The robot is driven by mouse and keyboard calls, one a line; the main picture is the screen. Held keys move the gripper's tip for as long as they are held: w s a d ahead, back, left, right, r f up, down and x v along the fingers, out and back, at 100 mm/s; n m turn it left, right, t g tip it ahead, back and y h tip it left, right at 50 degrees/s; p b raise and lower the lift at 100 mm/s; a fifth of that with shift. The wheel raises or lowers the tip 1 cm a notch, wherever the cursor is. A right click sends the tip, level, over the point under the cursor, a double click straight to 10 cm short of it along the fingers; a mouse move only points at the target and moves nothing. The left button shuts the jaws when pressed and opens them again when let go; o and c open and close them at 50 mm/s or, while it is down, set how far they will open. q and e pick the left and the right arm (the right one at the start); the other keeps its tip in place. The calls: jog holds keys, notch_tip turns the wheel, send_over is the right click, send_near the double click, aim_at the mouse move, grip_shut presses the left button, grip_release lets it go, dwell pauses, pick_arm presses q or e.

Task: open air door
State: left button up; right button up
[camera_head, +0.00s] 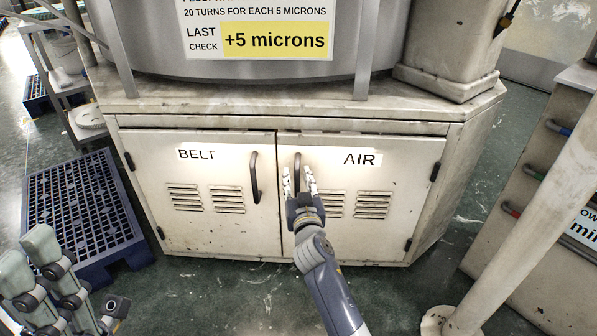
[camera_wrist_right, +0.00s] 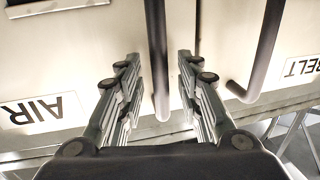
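The air door (camera_head: 395,180) is the right-hand white cabinet door, marked AIR, and it is closed. Its dark upright bar handle (camera_head: 297,162) is near the door's left edge. My right gripper (camera_head: 299,180) is open at this handle, one finger on each side. In the right wrist view the air door handle (camera_wrist_right: 157,60) runs between the spread fingers of the gripper (camera_wrist_right: 157,82), with a gap visible on both sides. My left gripper (camera_head: 28,258) is at the lower left, away from the cabinet. I cannot tell whether it is shut.
The closed belt door (camera_head: 215,220) is beside the air door, with its curved handle (camera_head: 255,178) close to my right gripper. A blue pallet (camera_head: 80,200) lies on the floor at left. A pale post (camera_head: 530,230) and a cabinet (camera_head: 540,190) stand at right.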

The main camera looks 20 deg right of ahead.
jog(key=shift+w, duration=0.2)
jog(key=shift+r, duration=0.1)
grip_shut()
jog(key=shift+s, duration=0.15)
